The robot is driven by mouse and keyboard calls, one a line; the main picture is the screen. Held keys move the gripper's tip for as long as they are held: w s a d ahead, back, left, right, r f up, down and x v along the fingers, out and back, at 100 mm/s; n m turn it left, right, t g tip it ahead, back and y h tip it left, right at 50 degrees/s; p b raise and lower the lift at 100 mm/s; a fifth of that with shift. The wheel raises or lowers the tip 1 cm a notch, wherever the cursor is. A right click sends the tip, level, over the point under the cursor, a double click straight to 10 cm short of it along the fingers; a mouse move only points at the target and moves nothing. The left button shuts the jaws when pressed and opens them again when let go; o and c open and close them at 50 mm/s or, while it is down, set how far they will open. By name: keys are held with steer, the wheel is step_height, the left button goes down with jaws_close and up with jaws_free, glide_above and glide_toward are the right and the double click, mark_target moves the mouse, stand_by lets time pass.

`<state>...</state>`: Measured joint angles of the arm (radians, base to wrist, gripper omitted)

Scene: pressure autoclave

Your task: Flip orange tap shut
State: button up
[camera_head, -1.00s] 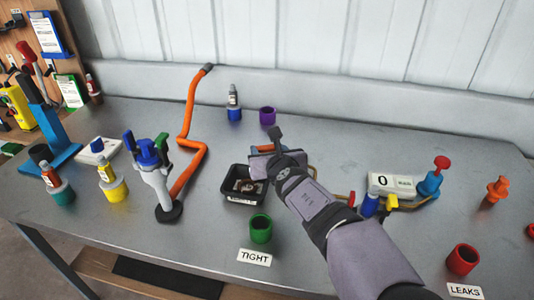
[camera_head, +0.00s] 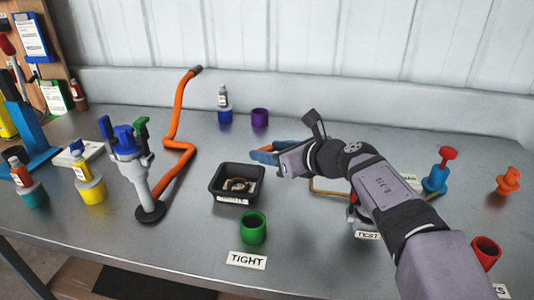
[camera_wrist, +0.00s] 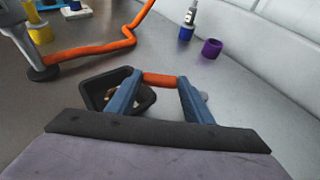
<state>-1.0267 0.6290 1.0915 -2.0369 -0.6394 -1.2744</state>
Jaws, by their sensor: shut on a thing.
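My gripper (camera_wrist: 160,75) has its two blue fingers at either end of a short orange bar (camera_wrist: 160,79), which shows between their tips in the wrist view. In the head view my gripper (camera_head: 264,152) is above the bench, just right of and behind the black tray (camera_head: 214,190); its wrist hides much of what it holds. I cannot tell whether this bar is part of the orange tap. A separate orange T-shaped piece (camera_head: 508,181) stands at the far right, apart from my gripper.
A grey stand (camera_head: 135,180) with blue and green levers is at left, beside a bent orange pipe (camera_head: 178,120). A green cup (camera_head: 252,229) is near the front and a purple cup (camera_head: 259,118) at the back. A red-topped blue piece (camera_head: 437,175) stands right of my arm.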

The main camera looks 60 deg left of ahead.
steer(key=shift+w+d+n+g, duration=0.15)
steer(key=shift+d+n+g, duration=0.15)
steer(key=shift+n, duration=0.1)
steer(key=o, duration=1.5)
steer(key=b+v, duration=0.1)
steer(key=v, duration=0.6)
steer(key=shift+d, duration=0.1)
